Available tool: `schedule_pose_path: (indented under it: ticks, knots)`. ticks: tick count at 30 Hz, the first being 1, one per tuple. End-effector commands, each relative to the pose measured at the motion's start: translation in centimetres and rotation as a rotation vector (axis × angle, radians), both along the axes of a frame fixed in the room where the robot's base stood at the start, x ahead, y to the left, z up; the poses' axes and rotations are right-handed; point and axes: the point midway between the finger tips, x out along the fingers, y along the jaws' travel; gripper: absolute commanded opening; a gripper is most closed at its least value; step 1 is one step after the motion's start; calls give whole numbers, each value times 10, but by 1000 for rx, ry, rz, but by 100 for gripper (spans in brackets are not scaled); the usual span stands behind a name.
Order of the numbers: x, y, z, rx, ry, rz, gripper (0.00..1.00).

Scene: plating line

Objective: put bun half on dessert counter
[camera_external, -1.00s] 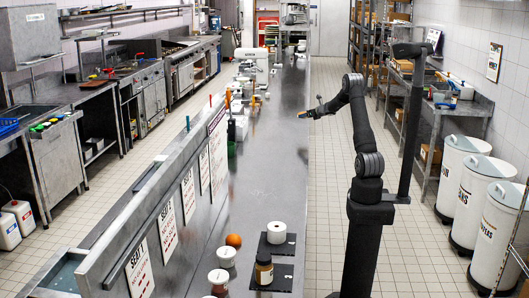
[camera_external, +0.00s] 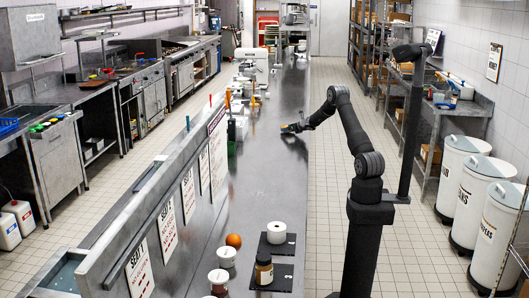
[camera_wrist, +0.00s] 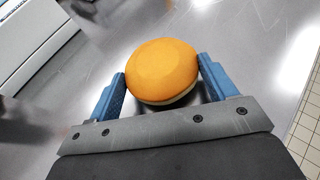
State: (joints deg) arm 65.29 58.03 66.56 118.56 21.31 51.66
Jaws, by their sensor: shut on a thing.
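The bun half (camera_wrist: 162,68) is a rounded orange-brown dome with a pale underside edge. In the wrist view it sits between the two blue fingers of my gripper (camera_wrist: 160,85), which is shut on it. In the external view my gripper (camera_external: 291,128) is over the far-middle part of the long steel counter (camera_external: 265,180), low near its surface. I cannot tell whether the bun half touches the counter. The bun half is too small to make out clearly in the external view. No marking shows which part is the dessert counter.
Near the counter's front end stand an orange fruit (camera_external: 234,240), a white roll (camera_external: 276,232), a jar (camera_external: 264,268) on a dark mat and a lidded cup (camera_external: 218,277). Small containers line the left edge by the raised partition. The counter's middle is clear.

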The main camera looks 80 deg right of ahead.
Motion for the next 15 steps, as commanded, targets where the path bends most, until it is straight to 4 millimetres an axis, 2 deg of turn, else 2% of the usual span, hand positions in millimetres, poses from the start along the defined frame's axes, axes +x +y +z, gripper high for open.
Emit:
schedule_pose_path:
  ticks: [3, 14, 15]
  knots:
    - [0, 0, -11, -1, 0, 1, 52]
    - [0, 0, -15, 0, -1, 1, 52]
    - [0, 0, -15, -1, 0, 1, 81]
